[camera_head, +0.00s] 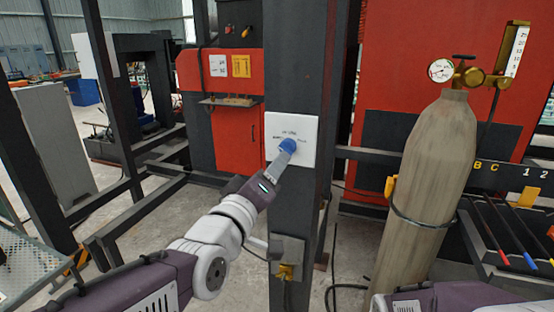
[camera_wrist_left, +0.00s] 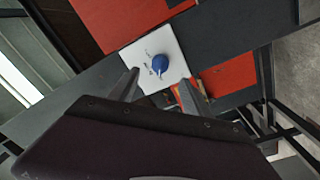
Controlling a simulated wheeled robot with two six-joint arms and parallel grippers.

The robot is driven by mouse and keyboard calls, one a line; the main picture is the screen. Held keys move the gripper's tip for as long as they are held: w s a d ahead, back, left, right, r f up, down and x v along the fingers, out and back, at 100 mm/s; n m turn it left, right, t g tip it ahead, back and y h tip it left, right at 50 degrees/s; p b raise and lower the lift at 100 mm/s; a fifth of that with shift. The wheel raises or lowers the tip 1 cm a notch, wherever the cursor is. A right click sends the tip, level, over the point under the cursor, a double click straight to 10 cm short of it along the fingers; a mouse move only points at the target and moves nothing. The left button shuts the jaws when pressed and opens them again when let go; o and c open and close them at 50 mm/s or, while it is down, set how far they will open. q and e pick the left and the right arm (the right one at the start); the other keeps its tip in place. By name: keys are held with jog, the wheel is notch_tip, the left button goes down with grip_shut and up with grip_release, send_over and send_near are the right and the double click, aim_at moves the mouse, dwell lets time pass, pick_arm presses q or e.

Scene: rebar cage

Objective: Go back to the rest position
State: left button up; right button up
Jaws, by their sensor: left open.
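A blue rotary knob (camera_head: 289,145) sits on a white square plate (camera_head: 302,128) fixed to a dark upright column. My left gripper (camera_head: 282,158) reaches up to the plate, with its fingers just below the knob in the head view. In the left wrist view, the knob (camera_wrist_left: 161,63) lies between and beyond the two spread fingertips of the left gripper (camera_wrist_left: 159,79). The left gripper is open with nothing held. I cannot tell from the head view whether a finger touches the knob. My right gripper is out of view; only part of that arm shows at the bottom right.
A tall gas cylinder (camera_head: 427,185) with a brass gauge stands right of the column (camera_head: 297,70). A grey box (camera_head: 287,255) is on the column below the plate. A rack with coloured rods (camera_head: 505,235) is at far right. Dark frame beams stand at left.

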pick_arm(q)
jog(key=shift+f, duration=0.1)
jog(key=w+a+f+n+g+y+p, duration=0.1)
jog(key=w+a+f+n+y+p, duration=0.1)
jog(key=w+a+f+y+p, duration=0.4)
jog(key=s+a+f+m+g, duration=0.1)
jog(key=s+a+f+g, duration=0.2)
jog(key=f, duration=0.3)
jog(key=s+a+f+g, duration=0.2)
jog(key=a+f+g, duration=0.1)
jog(key=f, duration=0.4)
jog(key=s+a+f+m+g, duration=0.1)
jog(key=s+f+m+g, duration=0.2)
jog(key=s+f, duration=0.4)
jog(key=s+a+f+m+g, duration=0.2)
jog(key=s+f+g, duration=0.4)
jog(key=s, duration=0.6)
jog(key=shift+f+m, duration=0.5)
jog(key=shift+m, duration=0.4)
jog(key=shift+w, duration=0.1)
